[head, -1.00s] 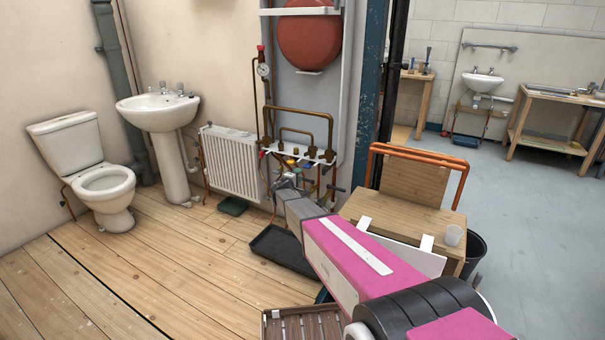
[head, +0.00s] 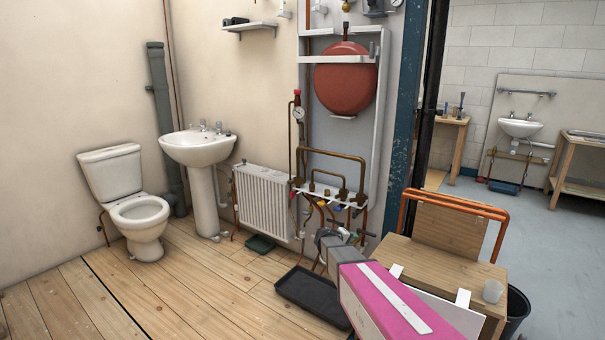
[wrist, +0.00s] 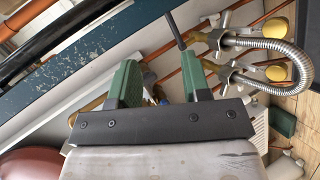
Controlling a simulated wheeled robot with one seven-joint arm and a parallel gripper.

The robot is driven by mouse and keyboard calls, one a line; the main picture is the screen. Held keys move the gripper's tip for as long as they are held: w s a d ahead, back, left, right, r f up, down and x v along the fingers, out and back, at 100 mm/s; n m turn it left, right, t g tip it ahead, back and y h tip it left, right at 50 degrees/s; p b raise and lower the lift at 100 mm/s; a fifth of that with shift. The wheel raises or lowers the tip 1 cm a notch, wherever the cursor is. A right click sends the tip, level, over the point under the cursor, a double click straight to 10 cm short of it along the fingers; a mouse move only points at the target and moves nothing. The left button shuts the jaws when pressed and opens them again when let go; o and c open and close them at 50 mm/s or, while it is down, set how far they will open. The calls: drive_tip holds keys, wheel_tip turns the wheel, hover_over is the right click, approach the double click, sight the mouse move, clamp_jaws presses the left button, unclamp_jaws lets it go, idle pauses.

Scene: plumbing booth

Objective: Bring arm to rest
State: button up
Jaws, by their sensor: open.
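My gripper (wrist: 160,84) shows in the wrist view with its two green fingers apart and nothing seen held between them. Beyond the fingers are copper pipes and a braided flexible hose (wrist: 270,45) with brass fittings. In the head view my pink and grey arm reaches from the bottom right toward the pipework (head: 335,192) below the red vessel (head: 345,78). The gripper's fingertips are hard to make out there. I cannot tell from these views whether the fingers touch any pipe.
A white radiator (head: 264,203), a basin (head: 197,148) and a toilet (head: 138,215) stand along the wall. A black tray (head: 305,297) lies on the floor below the pipes. The left floor is clear.

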drive_tip(key=s+d+f+m+g+y, duration=0.1)
drive_tip(key=s+m+g+y, duration=0.1)
drive_tip(key=s, duration=0.7)
drive_tip(key=s+d+m+g+y, duration=0.1)
drive_tip(key=s+g+y, duration=0.15)
drive_tip(key=s, duration=0.65)
drive_tip(key=s+a+r+m+g+y, duration=0.1)
drive_tip(key=s+a+y, duration=0.4)
drive_tip(key=s, duration=0.9)
drive_tip(key=shift+m+g+y, duration=0.5)
drive_tip(key=shift+g+y, duration=0.05)
drive_tip(key=shift+g, duration=0.4)
drive_tip(key=shift+r, duration=0.1)
drive_tip(key=shift+c, duration=0.2)
